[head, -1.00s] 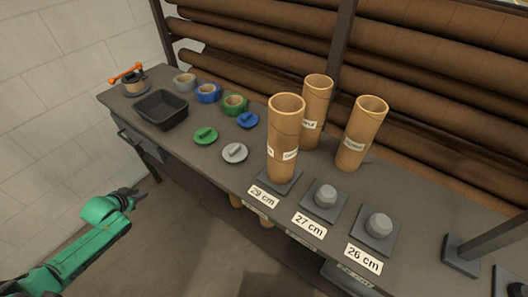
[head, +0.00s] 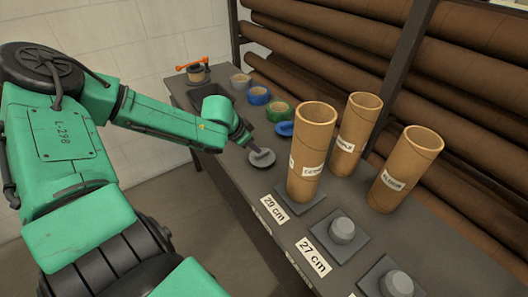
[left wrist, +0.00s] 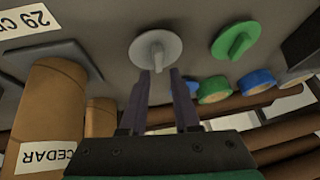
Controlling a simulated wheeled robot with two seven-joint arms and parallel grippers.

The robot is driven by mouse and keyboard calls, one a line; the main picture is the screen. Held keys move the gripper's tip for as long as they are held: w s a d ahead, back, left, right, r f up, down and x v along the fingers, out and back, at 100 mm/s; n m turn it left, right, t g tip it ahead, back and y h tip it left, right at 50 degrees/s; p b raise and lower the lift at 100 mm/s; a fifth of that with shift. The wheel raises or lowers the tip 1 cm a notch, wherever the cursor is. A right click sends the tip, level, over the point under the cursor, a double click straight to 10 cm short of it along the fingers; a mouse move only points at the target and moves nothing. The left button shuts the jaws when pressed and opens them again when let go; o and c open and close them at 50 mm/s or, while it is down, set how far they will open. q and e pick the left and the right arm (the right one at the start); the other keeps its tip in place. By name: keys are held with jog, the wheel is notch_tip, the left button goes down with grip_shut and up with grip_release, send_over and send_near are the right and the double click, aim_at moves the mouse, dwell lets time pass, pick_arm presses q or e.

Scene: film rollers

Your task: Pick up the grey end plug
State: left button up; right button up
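The grey end plug (head: 262,159), a round light-grey disc with a raised grip bar, lies on the dark bench left of the 29 cm stand. It also shows in the left wrist view (left wrist: 143,50). My left gripper (head: 251,149) is right at it, reaching in from the left. My right gripper is in no view.
A cardboard tube (head: 310,150) stands close on the right, with two more behind. Tape rolls (head: 259,96) and a dark bin (head: 232,88) are farther back.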

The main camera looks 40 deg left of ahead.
aim_at(262, 153)
pick_arm(q)
jog(key=shift+w+d+f, duration=0.25)
jog(key=shift+w+f, duration=0.2)
jog(key=shift+f, duration=0.2)
jog(key=b+x, duration=0.2)
jog(key=x, duration=0.2)
jog(key=shift+w+f, duration=0.15)
jog(key=shift+f, duration=0.1)
jog(key=shift+w, duration=0.1)
jog(key=shift+r, duration=0.1)
jog(key=shift+c, duration=0.3)
grip_shut()
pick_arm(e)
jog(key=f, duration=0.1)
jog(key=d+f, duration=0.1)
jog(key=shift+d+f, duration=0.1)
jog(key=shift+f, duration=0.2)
